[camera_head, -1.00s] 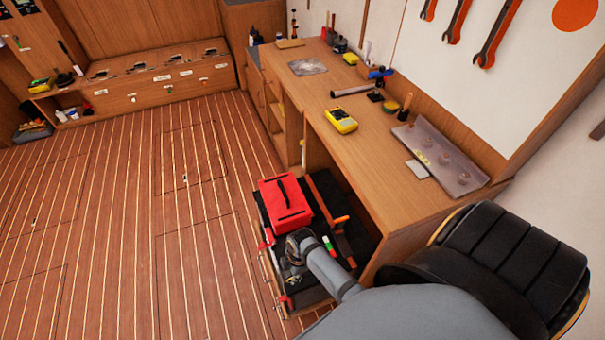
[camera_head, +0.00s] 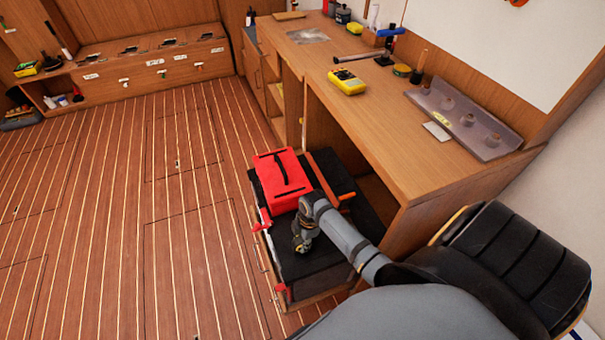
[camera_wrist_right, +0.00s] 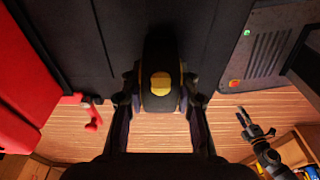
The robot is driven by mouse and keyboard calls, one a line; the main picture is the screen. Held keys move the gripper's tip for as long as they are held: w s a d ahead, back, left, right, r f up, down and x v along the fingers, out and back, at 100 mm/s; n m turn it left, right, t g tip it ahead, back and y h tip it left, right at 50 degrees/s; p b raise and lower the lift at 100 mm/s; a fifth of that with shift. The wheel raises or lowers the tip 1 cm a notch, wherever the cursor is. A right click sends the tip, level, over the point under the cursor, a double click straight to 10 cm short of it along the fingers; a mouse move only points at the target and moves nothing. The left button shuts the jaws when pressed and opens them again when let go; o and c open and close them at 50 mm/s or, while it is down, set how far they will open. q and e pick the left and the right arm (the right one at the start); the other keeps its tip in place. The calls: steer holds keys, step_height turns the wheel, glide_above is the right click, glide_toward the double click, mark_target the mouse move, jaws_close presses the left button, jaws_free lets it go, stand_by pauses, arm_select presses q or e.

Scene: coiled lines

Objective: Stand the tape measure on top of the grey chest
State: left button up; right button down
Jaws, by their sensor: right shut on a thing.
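The plank floor (camera_head: 180,240) at left is open.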

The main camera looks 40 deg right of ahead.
steer(key=shift+f, duration=0.35)
arm_select(q)
steer(key=shift+a+f, duration=0.1)
steer(key=shift+f, duration=0.2)
arm_select(e)
steer(key=c, duration=1)
jaws_free()
steer(key=shift+r+p, duration=0.35)
steer(key=r, duration=0.4)
steer(key=d+r+p, duration=0.1)
steer(key=r, duration=0.2)
steer(key=r+p, duration=0.1)
steer(key=r, duration=0.3)
steer(key=shift+s+d+r, duration=0.15)
steer(key=shift+d+r, duration=0.15)
steer(key=shift+d, duration=0.1)
arm_select(q)
step_height(320, 180, up, 2)
steer(key=shift+r, duration=0.2)
